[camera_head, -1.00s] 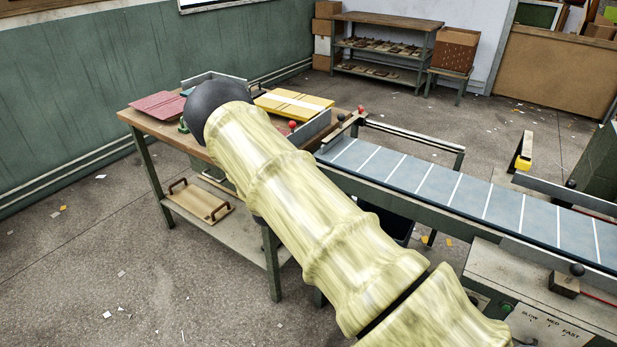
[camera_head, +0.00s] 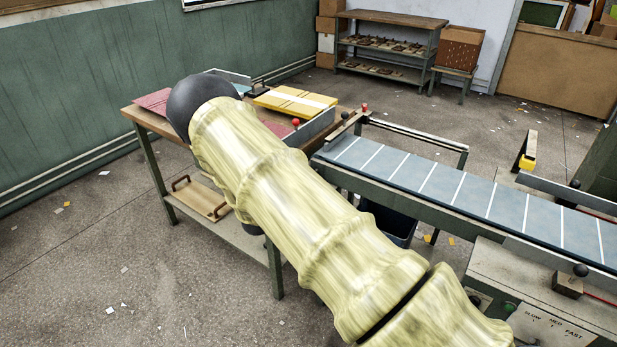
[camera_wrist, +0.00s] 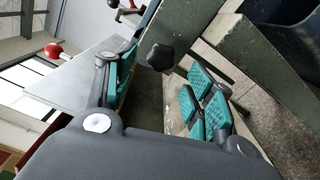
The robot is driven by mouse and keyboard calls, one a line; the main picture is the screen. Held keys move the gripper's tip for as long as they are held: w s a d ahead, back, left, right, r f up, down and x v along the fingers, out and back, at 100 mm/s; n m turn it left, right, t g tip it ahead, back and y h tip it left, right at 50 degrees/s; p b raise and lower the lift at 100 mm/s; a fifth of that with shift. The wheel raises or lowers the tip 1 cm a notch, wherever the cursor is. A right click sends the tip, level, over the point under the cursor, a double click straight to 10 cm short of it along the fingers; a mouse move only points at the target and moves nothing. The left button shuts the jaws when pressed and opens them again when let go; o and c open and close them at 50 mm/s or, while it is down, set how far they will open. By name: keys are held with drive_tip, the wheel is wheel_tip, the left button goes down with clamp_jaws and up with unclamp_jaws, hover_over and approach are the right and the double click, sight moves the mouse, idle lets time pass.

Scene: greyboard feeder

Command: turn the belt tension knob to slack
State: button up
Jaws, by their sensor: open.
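The tension knob (camera_wrist: 160,57) is a black, lobed knob on a grey-green frame in the wrist view. My gripper (camera_wrist: 161,88) is open and empty, with teal ribbed pads on both sides. The knob appears just beyond the fingertips, roughly between the two sides; I cannot tell how far ahead it lies, and no contact shows. The blue-grey belt (camera_head: 428,182) with white cross lines runs across the right of the head view. My pale yellow arm covers the near belt end there, and hides my gripper and the knob.
A bench (camera_head: 160,122) with a yellow board (camera_head: 280,97) on top and a handled tray (camera_head: 203,200) on its lower shelf stands left of the belt. A red ball handle (camera_wrist: 54,51) shows left in the wrist view. A dark bin (camera_head: 396,224) sits under the belt.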

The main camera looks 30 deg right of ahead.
drive_tip(key=v, duration=0.6)
drive_tip(key=shift+s, duration=0.1)
idle(0.4)
drive_tip(key=s+a+f+m+y+p, duration=0.1)
drive_tip(key=s+a+f+y+p, duration=0.15)
drive_tip(key=s+f+y, duration=0.5)
drive_tip(key=s+a+f+m+y+p, duration=0.1)
drive_tip(key=s+a+f+y, duration=0.15)
drive_tip(key=s+f, duration=0.85)
drive_tip(key=s+a+m+g+y, duration=0.2)
drive_tip(key=s+a, duration=0.2)
drive_tip(key=s, duration=0.6)
drive_tip(key=s+a+m+g+y+p, duration=0.1)
drive_tip(key=s+a, duration=0.3)
drive_tip(key=s, duration=0.6)
drive_tip(key=s+a+m+g+y, duration=0.3)
drive_tip(key=s+a, duration=0.1)
drive_tip(key=s, duration=0.6)
drive_tip(key=shift+s+a+g+y+p, duration=0.15)
drive_tip(key=shift+a+g+y+p, duration=0.15)
drive_tip(key=shift+g+p, duration=0.1)
drive_tip(key=shift+r, duration=0.1)
